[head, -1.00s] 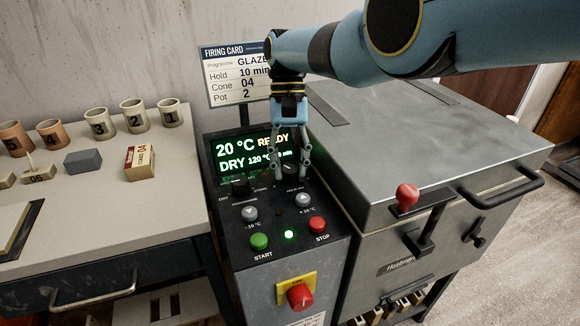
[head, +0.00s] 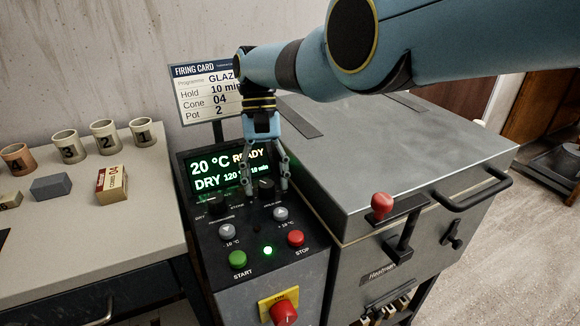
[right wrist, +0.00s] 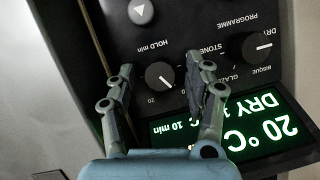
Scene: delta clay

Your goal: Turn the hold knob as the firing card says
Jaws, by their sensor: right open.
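The hold knob (right wrist: 161,76) is a round black dial with a white pointer line, under the "HOLD min" label in the right wrist view. In the head view the knob (head: 266,187) sits below the display, right of the programme knob (head: 217,204). My right gripper (head: 267,189) is open, its fingers on either side of the hold knob. In the right wrist view the fingertips (right wrist: 167,70) show gaps to the knob. The firing card (head: 205,92) reads Hold 10 min, Cone 04, Pot 2; my arm covers part of its programme line. My left gripper is out of view.
The display (head: 230,168) reads 20 °C, READY, DRY and 10 min. Arrow, start and stop buttons lie below the knobs. The kiln (head: 400,150) stands to the right with a red-knobbed latch (head: 382,204). Mugs and a box (head: 111,186) stand on the left table.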

